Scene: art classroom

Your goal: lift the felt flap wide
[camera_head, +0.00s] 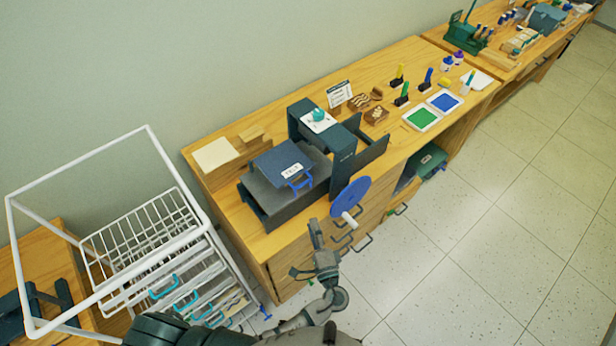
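The felt flap (274,162) is a dark blue panel with a small white label and a blue handle (301,186) at its front edge. It lies flat, apparently lowered, on the grey bed of the press (268,208) on the wooden counter.
A blue crank wheel (351,197) sticks out from the press front, close to my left gripper. A white wire rack (150,232) stands at the left. Stamps and ink pads (422,117) lie farther right on the counter. Open floor (480,240) lies at the right.

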